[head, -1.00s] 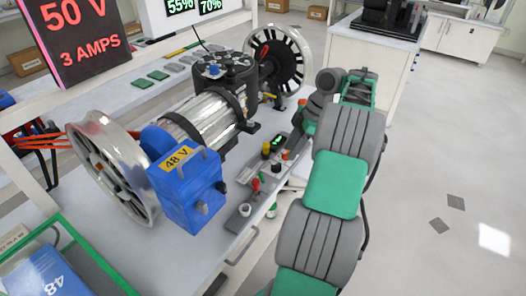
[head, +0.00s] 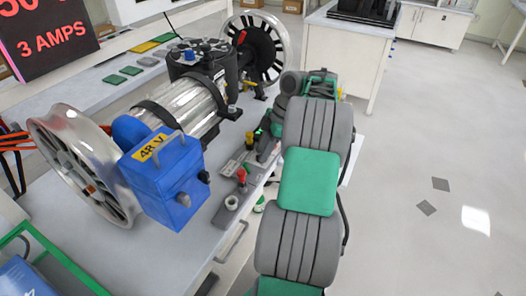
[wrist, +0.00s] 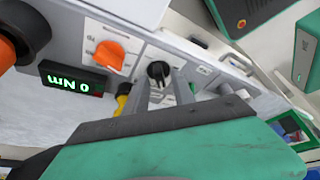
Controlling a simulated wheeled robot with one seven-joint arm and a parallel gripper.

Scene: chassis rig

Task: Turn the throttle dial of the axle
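The axle (head: 192,112) lies on the workbench, with a silver motor body, a large wheel at each end and a blue 48 V box (head: 165,180). In the wrist view, a black dial (wrist: 158,71) and an orange dial (wrist: 109,54) sit on a light grey panel. I cannot read which is labelled throttle. My gripper (wrist: 163,86) is open. Its two grey fingers point at the black dial, one toward each side; contact is unclear. In the head view my arm hides much of the panel and both dials.
A dark sign (head: 45,40) reads 3 AMPS. The floor at right is clear.

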